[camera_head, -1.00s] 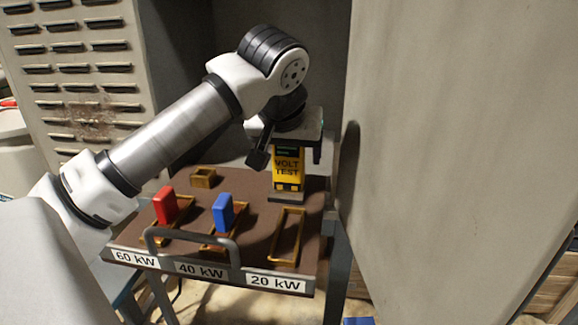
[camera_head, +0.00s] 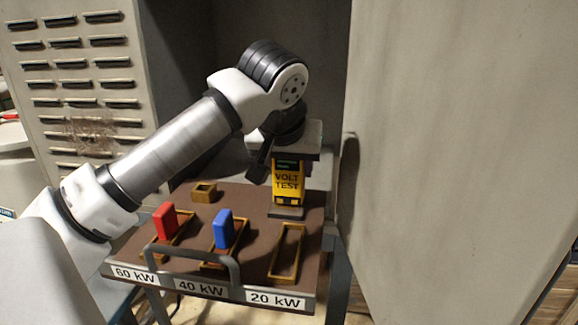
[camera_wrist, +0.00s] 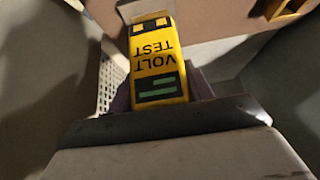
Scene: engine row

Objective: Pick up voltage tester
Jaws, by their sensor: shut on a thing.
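The yellow and black voltage tester (camera_head: 288,184), marked VOLT TEST, is upright at the back right of the brown tray table. It also shows in the wrist view (camera_wrist: 158,62), between the fingers. My gripper (camera_head: 291,163) points down from above and is shut on the tester's upper part. A grey base piece (camera_head: 286,212) shows right under the tester; I cannot tell whether the two touch. The finger tips are mostly hidden behind the tester.
The brown table (camera_head: 255,255) has slots labelled 60 kW, 40 kW and 20 kW. A red block (camera_head: 165,221) and a blue block (camera_head: 223,228) stand in the first two; the 20 kW slot (camera_head: 286,254) is empty. A handle (camera_head: 190,234) runs along the front. A grey panel (camera_head: 450,150) stands close right.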

